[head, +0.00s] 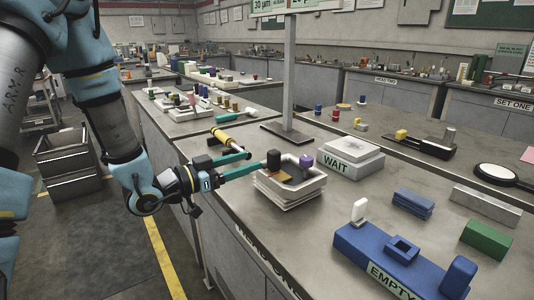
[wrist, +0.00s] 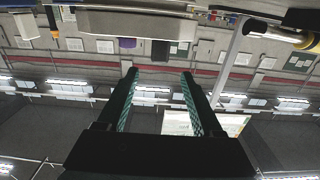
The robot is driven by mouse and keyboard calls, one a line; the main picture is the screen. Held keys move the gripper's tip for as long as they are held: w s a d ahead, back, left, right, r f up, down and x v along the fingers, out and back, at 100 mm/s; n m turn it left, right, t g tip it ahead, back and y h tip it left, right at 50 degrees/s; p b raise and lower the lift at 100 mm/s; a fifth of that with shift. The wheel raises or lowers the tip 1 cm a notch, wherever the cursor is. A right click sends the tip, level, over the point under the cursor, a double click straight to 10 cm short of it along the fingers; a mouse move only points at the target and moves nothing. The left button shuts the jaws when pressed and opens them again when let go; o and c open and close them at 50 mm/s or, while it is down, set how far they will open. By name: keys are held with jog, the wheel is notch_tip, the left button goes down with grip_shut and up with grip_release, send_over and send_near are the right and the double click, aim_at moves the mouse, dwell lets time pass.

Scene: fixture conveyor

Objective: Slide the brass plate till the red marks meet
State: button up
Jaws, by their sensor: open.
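A white stepped fixture (head: 290,190) stands on the near bench in the head view. A small tan-brown piece that looks like the brass plate (head: 284,176) lies in its top. A dark upright knob (head: 273,159) stands at its left and a purple block (head: 306,160) at its back right. I cannot make out the red marks. My gripper (head: 254,161) is open and empty, its teal fingers pointing right towards the dark knob, just left of the fixture. In the wrist view my gripper (wrist: 159,73) shows both fingers apart with nothing between them; that picture looks upside down.
A white block labelled WAIT (head: 350,157) stands behind and right of the fixture. A blue EMPTY fixture (head: 385,262) is at the front right. A grey post (head: 289,75) rises behind. A yellow-and-black cylinder (head: 228,136) lies beyond my gripper. Bare bench lies right of the fixture.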

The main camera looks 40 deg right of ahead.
aim_at(269, 155)
jog(key=d, duration=0.3)
jog(key=d+p, duration=0.1)
jog(key=d, duration=0.2)
jog(key=d+p, duration=0.1)
jog(key=d, duration=0.2)
jog(key=shift+s, duration=0.3)
grip_shut()
dwell(1.0)
